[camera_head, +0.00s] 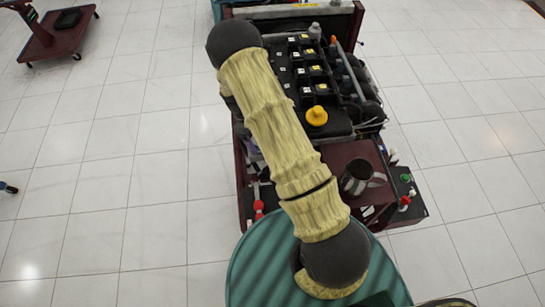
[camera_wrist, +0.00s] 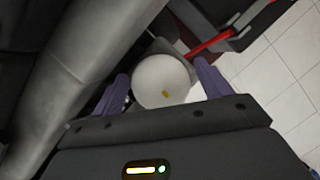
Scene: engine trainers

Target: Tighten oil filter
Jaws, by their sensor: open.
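In the wrist view, a white round-ended cylinder (camera_wrist: 158,84) with a small yellow mark looks like the oil filter. It is seen end-on between the two purple fingers of my gripper (camera_wrist: 164,84). My gripper is open, with one finger on each side of the filter. A narrow gap seems to show beside the fingers; I cannot tell whether either touches. The filter's far end and its mount are hidden. In the head view, my arm covers the left side of the engine (camera_head: 322,75), and neither my gripper nor the filter shows.
The engine stands on a dark red cart (camera_head: 345,150), with a yellow cap (camera_head: 316,115) on top. A metal jug (camera_head: 355,178) stands on the cart's near end. In the wrist view, a large grey part (camera_wrist: 85,75) lies close at left and a red bar (camera_wrist: 208,43) at upper right.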

